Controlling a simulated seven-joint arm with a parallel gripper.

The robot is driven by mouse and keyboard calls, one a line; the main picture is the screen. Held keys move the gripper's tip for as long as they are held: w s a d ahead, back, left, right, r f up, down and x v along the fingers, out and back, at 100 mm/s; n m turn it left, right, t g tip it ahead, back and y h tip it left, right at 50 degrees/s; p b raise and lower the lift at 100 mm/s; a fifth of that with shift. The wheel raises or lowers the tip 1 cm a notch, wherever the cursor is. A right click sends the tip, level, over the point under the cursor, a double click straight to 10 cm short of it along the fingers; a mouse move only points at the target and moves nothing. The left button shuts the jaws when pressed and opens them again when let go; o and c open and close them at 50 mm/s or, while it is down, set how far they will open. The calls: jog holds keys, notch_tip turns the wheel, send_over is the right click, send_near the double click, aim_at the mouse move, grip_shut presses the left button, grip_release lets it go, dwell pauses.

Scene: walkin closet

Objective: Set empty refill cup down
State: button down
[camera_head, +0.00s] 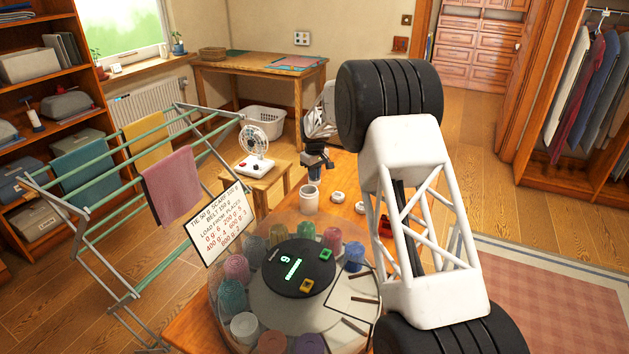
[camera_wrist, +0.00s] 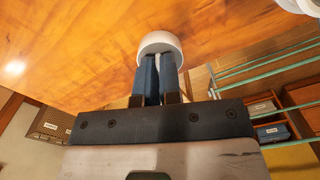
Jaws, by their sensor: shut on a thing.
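The white refill cup (camera_head: 310,199) is upright at the far left part of the wooden table, below my gripper. Its pale rim also shows in the wrist view (camera_wrist: 160,42). My gripper (camera_head: 316,178) points down with its two blue fingers (camera_wrist: 158,72) close together, shut on the cup at its top. I cannot tell whether the cup's base touches the table, and the inside of the cup is hidden.
A round turntable (camera_head: 262,312) with several coloured cups and a dark display disc stands in front. Two small white round pieces (camera_head: 338,198) lie right of the cup. A written sign (camera_head: 222,226), a drying rack (camera_head: 115,185) and a stool with a fan (camera_head: 255,150) are left.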

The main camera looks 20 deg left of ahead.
jog(key=shift+f, duration=1.45)
jog(key=shift+f, duration=0.15)
jog(key=c, duration=1.3)
grip_release()
jog(key=shift+r, duration=6.15)
jog(key=shift+d+r, duration=0.1)
